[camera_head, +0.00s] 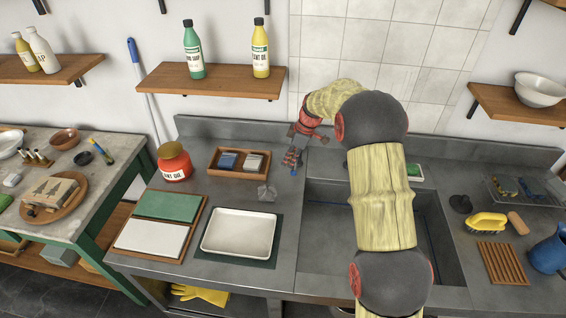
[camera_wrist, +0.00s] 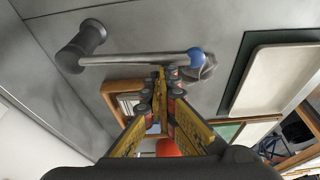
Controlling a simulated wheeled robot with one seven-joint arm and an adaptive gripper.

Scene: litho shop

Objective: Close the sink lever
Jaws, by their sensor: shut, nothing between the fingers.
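The sink lever (camera_wrist: 140,59) is a thin grey rod in the wrist view. It runs from a thick dark grey base (camera_wrist: 82,46) at the left to a blue ball tip (camera_wrist: 195,57) at the right. My gripper (camera_wrist: 160,72) is shut and empty, with its fingertips right beside the rod, nearer the blue ball than the base; I cannot tell whether they touch. In the head view my gripper (camera_head: 291,157) is over the counter left of the sink (camera_head: 322,225), behind its rear corner. A small blue spot there (camera_head: 294,173) looks like the ball tip. My arm hides part of the sink.
A wooden tray (camera_head: 237,174) with small blocks and a red jar (camera_head: 174,162) stand left of my gripper. A small grey clear object (camera_head: 266,193) lies near the white tray (camera_head: 240,232). A wooden shelf (camera_head: 210,82) with bottles is on the wall above.

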